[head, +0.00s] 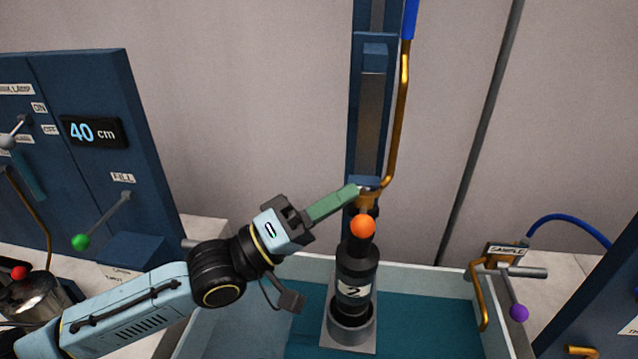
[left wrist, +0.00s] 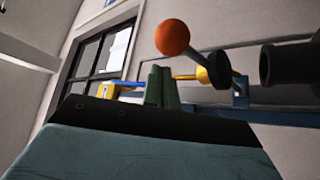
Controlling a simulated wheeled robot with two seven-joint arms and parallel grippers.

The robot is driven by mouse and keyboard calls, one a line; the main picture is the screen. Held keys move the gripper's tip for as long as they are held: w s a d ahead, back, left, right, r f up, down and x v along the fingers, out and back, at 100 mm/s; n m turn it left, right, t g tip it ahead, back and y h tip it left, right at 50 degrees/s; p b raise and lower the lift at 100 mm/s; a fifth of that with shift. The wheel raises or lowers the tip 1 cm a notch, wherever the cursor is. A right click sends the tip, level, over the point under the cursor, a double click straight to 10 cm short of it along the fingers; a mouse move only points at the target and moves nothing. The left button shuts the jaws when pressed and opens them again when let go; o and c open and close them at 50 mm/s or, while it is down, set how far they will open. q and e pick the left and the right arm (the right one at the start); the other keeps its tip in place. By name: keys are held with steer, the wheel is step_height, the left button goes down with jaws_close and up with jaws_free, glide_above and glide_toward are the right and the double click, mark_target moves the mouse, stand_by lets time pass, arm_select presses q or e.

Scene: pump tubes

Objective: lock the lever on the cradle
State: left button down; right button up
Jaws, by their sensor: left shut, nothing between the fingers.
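The lever ends in an orange ball (head: 362,226), which sits in front of the neck of the black bottle (head: 356,270) marked 2. The bottle stands upright in a grey cup-shaped holder (head: 350,328); I cannot tell how this joins the cradle. In the left wrist view the orange ball (left wrist: 172,37) stands on a thin rod from a dark round piece. My left gripper (head: 357,190), with green fingers, is shut and empty, just above and left of the ball. Its fingertips (left wrist: 162,70) show below the ball in the left wrist view. My right gripper is out of view.
A blue upright rail (head: 372,120) with a brass pipe (head: 401,110) rises behind the bottle. The teal-floored basin (head: 430,310) surrounds it. A blue panel (head: 90,190) with a green-ball lever (head: 81,242) stands left. A purple-ball lever (head: 519,312) is at right.

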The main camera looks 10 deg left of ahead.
arm_select(q)
steer(key=shift+s+d+f, duration=0.2)
steer(key=shift+s+f, duration=0.35)
steer(key=shift+s, duration=0.15)
step_height(320, 180, down, 7)
steer(key=s+m+g+h+b, duration=0.1)
steer(key=m+g+h+b, duration=0.2)
steer(key=m+b, duration=0.3)
steer(key=b, duration=0.5)
steer(key=shift+s+m+h, duration=0.3)
steer(key=shift+s+m, duration=0.05)
steer(key=shift+m, duration=0.05)
steer(key=shift+r, duration=0.15)
